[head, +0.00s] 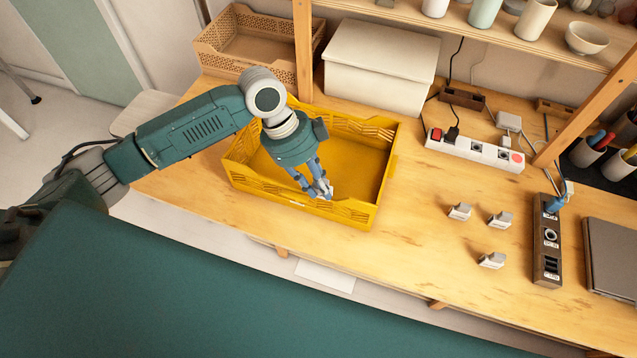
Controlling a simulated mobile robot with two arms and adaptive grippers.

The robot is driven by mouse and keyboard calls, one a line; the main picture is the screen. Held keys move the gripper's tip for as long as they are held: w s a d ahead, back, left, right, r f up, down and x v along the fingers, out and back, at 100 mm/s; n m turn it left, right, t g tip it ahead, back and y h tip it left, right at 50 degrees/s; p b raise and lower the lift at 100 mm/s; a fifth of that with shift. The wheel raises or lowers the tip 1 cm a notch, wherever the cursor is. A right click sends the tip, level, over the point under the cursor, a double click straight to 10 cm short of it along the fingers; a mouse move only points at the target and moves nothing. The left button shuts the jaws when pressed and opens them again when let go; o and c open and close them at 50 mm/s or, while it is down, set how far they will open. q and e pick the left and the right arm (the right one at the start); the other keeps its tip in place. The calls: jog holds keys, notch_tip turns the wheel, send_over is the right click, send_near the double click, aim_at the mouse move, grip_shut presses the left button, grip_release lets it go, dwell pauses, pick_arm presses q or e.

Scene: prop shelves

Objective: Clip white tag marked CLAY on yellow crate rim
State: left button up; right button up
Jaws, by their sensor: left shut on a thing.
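The yellow crate (355,218) stands open and empty on the wooden table, left of the middle. My left gripper (321,189) reaches down over the crate, close to its front rim. Its fingers are shut on a small pale thing, which looks like a white tag; the fingers hide most of it and no marking can be read. I cannot tell whether it touches the rim. Three more small white tags lie on the table right of the crate: one (460,211), a second (501,219) and a third (491,260). Their markings are too small to read. My right gripper is out of view.
A white lidded box (380,62) and a tan basket (243,42) stand behind the crate. A white power strip (474,150), a dark socket strip (547,240) and a grey laptop (612,255) lie to the right. Shelf posts rise at the back. Table between crate and tags is clear.

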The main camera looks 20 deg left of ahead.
aim_at(320, 197)
pick_arm(q)
jog(key=shift+p, duration=0.4)
jog(key=shift+f+b, duration=0.35)
jog(key=shift+f, duration=1.6)
dwell(3.9)
jog(key=o, duration=0.8)
jog(key=shift+o, duration=0.2)
jog(key=v, duration=1.2)
